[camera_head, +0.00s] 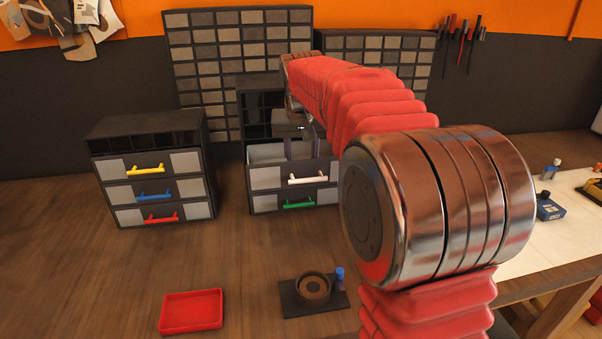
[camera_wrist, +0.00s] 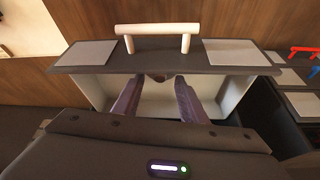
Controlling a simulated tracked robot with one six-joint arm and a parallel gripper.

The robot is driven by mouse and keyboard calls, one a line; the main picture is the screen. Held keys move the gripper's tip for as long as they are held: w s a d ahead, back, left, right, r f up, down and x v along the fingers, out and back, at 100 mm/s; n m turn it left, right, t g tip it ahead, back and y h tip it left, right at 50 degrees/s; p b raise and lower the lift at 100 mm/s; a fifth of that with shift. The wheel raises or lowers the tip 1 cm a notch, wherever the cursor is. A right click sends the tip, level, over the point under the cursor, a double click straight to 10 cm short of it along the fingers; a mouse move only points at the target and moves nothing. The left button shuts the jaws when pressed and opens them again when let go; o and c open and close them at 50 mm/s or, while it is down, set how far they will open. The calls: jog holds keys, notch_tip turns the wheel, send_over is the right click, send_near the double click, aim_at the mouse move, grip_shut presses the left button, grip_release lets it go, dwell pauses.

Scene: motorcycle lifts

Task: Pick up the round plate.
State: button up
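My gripper (camera_wrist: 158,88) reaches down into an open drawer with a white handle (camera_wrist: 157,30). Its two purple-grey fingers stand apart. A small dark brownish piece (camera_wrist: 160,77) shows between the fingertips; I cannot tell whether it is the round plate or whether the fingers touch it. In the head view my gripper (camera_head: 300,150) is over the same drawer (camera_head: 265,179) in the right-hand cabinet, and the drawer's inside is mostly hidden. A round dark ring-shaped part (camera_head: 313,288) sits on a black square base (camera_head: 292,305) on the bench.
A red tray (camera_head: 191,311) lies empty on the bench. A closed drawer with a green handle (camera_head: 299,204) is below the open one. A second cabinet (camera_head: 152,180) with yellow, blue and red handles stands left. Bench space between the cabinets and the tray is clear.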

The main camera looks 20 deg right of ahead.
jog(key=shift+w+d+f, duration=0.1)
jog(key=shift+w+f, duration=0.1)
jog(key=shift+f, duration=0.35)
grip_shut()
dwell(0.4)
